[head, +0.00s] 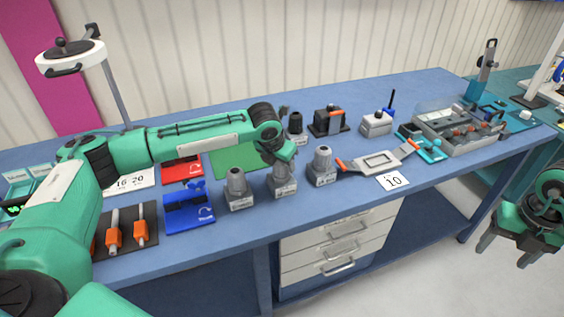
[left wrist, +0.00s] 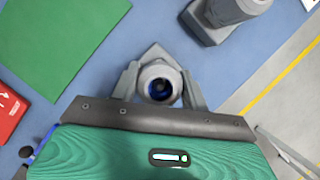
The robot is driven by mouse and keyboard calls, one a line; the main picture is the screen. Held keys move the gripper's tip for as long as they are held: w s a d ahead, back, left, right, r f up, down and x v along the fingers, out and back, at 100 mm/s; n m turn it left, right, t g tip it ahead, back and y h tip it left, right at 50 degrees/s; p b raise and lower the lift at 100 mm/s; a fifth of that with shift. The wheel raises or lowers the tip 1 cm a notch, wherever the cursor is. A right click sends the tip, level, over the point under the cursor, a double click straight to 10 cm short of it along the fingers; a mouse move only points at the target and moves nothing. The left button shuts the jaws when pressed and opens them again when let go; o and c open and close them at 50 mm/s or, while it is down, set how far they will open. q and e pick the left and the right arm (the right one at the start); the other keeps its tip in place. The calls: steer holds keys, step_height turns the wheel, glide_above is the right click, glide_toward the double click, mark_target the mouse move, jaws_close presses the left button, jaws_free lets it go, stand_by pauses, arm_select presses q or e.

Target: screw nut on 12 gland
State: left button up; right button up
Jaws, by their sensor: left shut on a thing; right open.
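Three grey cable glands on square blocks stand in a row near the table's front edge: a left one (head: 237,188), a middle one (head: 284,182) and a right one (head: 322,167). Their size labels are too small to read. My left gripper (head: 284,160) is over the middle gland, pointing down. In the left wrist view its fingers (left wrist: 159,88) are shut on the grey round top of a gland (left wrist: 158,70) with a blue ring inside. I cannot tell the nut from the gland body there. My right gripper (head: 504,254) is open and empty, off the table's right front.
A green mat (head: 232,158), a red tray (head: 181,170) and a blue fixture (head: 188,208) lie to the left. A grey plate with orange handles (head: 377,162) and a card marked 10 (head: 393,181) lie to the right. A grey toolbox (head: 458,130) stands further right.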

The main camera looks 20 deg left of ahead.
arm_select(q)
steer(key=m+h, duration=0.1)
steer(key=m, duration=0.2)
steer(key=shift+a+m+g, duration=0.1)
steer(key=shift+m+g, duration=0.2)
steer(key=shift+g, duration=0.1)
steer(key=o, duration=0.8)
steer(key=shift+a, duration=0.1)
steer(key=shift+o, duration=0.2)
